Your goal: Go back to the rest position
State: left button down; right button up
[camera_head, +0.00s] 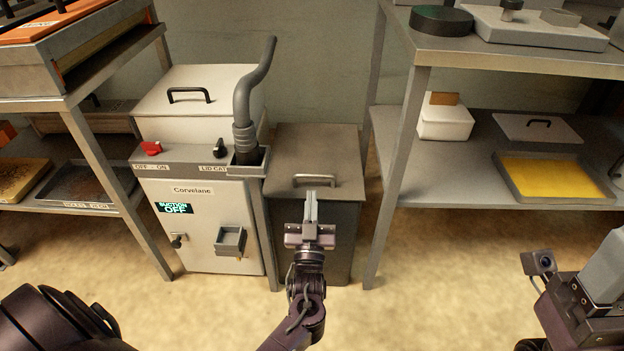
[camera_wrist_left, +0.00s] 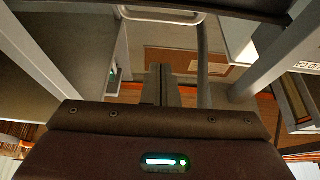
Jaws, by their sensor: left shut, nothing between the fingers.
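My left gripper (camera_head: 311,207) is in the middle of the head view. Its fingers are together and nothing is between them. It is in front of the dark grey bin (camera_head: 335,240), just below the bin's lid handle (camera_head: 314,179); whether it touches the handle I cannot tell. In the left wrist view my left gripper (camera_wrist_left: 163,80) also shows with its fingers together, and a pale handle (camera_wrist_left: 160,14) is at the top. Part of my right arm is at the right edge of the head view; its fingertips are not seen clearly.
The white cleaner cabinet (camera_head: 205,235) with a grey hose (camera_head: 247,95) stands left of the bin. A shelf unit (camera_head: 75,97) is at the far left. A grey table (camera_head: 470,55) stands right, with a yellow-filled tray (camera_head: 553,181) below. The floor in front is clear.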

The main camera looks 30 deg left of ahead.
pick_arm(q)
jog(key=shift+v, duration=1.45)
